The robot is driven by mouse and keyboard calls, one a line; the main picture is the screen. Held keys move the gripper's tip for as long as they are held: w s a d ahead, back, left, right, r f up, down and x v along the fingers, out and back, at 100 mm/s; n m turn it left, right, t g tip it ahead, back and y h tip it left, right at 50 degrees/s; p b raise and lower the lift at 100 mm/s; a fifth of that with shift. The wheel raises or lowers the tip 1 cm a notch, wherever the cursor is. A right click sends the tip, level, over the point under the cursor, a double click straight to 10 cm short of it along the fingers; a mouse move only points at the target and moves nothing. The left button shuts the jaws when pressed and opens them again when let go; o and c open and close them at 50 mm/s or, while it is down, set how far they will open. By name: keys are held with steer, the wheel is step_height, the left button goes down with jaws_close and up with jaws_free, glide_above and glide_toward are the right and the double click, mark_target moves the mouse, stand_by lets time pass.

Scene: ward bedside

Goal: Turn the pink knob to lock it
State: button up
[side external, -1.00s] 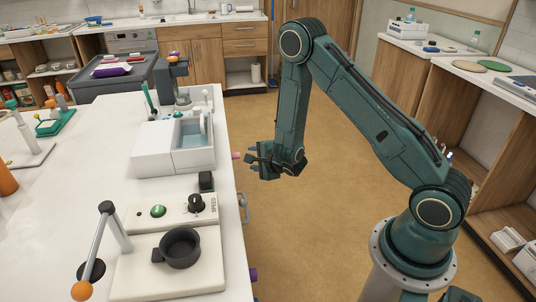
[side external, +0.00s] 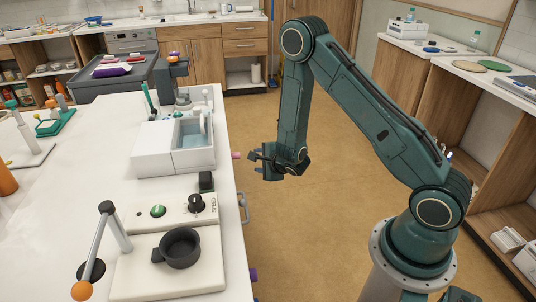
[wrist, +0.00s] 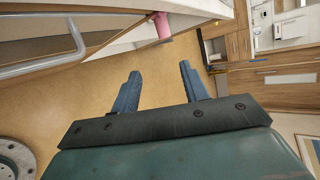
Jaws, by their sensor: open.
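The pink knob (side external: 237,156) sticks out from the side edge of the white counter, beside the sink unit. It also shows at the top of the wrist view (wrist: 161,25), beyond my fingertips and roughly between them. My gripper (side external: 258,165) is open and empty, just to the right of the knob in the side view and apart from it. In the wrist view my two blue-grey fingers (wrist: 160,70) are spread with only floor between them. Whether the knob is turned to a locked position cannot be told.
The white counter (side external: 80,190) carries a sink unit (side external: 155,150), a control panel with a black dial (side external: 197,203) and a grey lever (side external: 115,228). A metal handle (side external: 244,207) and a purple knob (side external: 253,275) stick out from its side. The floor (side external: 300,230) around my gripper is clear.

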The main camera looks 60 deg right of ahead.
steer(key=w+d+f+m+g+y, duration=0.1)
steer(key=w+d+f+m+g, duration=0.2)
steer(key=d+f+m, duration=0.3)
steer(key=n+t+y, duration=0.1)
steer(key=n+y, duration=0.4)
steer(key=y, duration=0.8)
glide_toward(234, 155)
steer(key=d+f+v, duration=0.1)
steer(key=v, duration=0.6)
steer(key=shift+a+f, duration=0.15)
steer(key=shift+f, duration=0.05)
steer(key=x, duration=1.3)
steer(key=shift+w+a, duration=0.15)
steer(key=shift+w, duration=0.2)
steer(key=shift+c, duration=0.5)
